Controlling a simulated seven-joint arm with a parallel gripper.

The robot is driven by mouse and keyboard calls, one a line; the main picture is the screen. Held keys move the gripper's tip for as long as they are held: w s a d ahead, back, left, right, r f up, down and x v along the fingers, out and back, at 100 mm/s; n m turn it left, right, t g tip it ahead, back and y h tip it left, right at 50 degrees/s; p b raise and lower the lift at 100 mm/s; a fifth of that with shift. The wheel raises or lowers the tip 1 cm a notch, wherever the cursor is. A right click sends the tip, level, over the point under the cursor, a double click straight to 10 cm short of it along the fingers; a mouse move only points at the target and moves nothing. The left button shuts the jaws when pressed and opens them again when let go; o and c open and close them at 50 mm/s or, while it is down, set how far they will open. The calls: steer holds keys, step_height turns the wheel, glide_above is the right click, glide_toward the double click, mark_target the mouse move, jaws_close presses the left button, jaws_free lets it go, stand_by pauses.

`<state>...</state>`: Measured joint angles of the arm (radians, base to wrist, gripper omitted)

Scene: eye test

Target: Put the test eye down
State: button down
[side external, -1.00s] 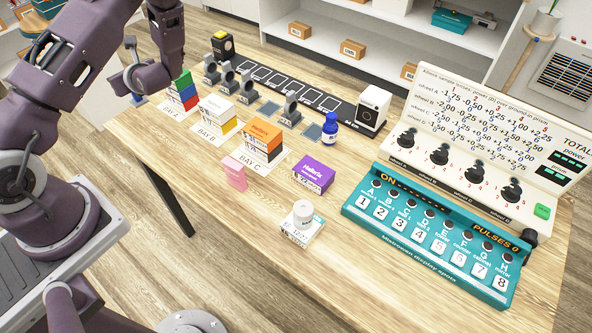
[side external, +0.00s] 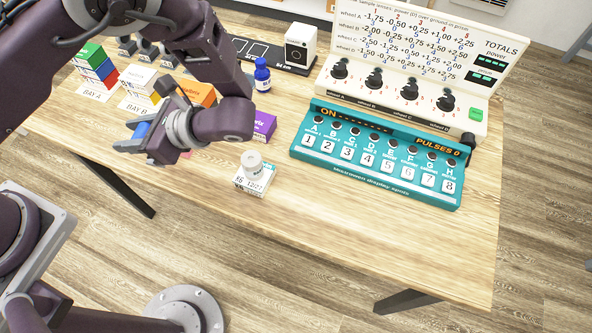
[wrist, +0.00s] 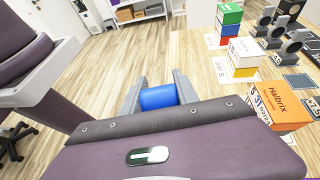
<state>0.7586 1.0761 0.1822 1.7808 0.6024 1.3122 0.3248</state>
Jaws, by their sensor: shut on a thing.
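My gripper (side external: 138,141) is shut on a smooth blue thing (side external: 140,131), held in the air at the near left side of the table. In the wrist view the blue thing (wrist: 159,97) lies between the two grey fingers of my gripper (wrist: 158,82), with wooden floor seen beyond it. Its far side is hidden, and I cannot tell whether it is the test eye. A white box-shaped device with a dark round front (side external: 300,45) stands on the dark strip at the back.
A purple box (side external: 264,125), a blue bottle (side external: 262,76) and a white jar (side external: 253,161) on a small box stand near my arm. A teal panel (side external: 372,185) is right; the front table is bare.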

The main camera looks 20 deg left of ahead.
steer(key=s+d+f+n+g+h, duration=0.2)
steer(key=s+d+n+g+h, duration=0.3)
steer(key=d, duration=0.3)
steer(key=s+d+f+n+g+h, duration=0.25)
steer(key=s+d+n+g, duration=0.25)
steer(key=s+d, duration=0.25)
steer(key=w+d+r+n+g+h, duration=0.1)
steer(key=d+r+n+h, duration=0.1)
steer(key=d+n+h, duration=0.95)
steer(key=w+d+r+n+t+h, duration=0.2)
steer(key=w+d+n+t+h, duration=0.15)
steer(key=w+d, duration=0.4)
steer(key=w+d+r+n+t+h, duration=0.3)
steer(key=w+d+n+t, duration=0.2)
steer(key=w+d, duration=0.25)
steer(key=w+a+f+n+t+h, duration=0.1)
steer(key=w+f+n+t, duration=0.1)
steer(key=w+n+t, duration=0.3)
steer(key=shift+m, duration=0.5)
steer(key=f, duration=0.6)
steer(key=w+f, duration=0.1)
steer(key=f, duration=0.2)
steer(key=shift+a+f, duration=0.1)
steer(key=shift+a, duration=0.15)
steer(key=shift+f+h, duration=0.25)
steer(key=shift+f, duration=0.05)
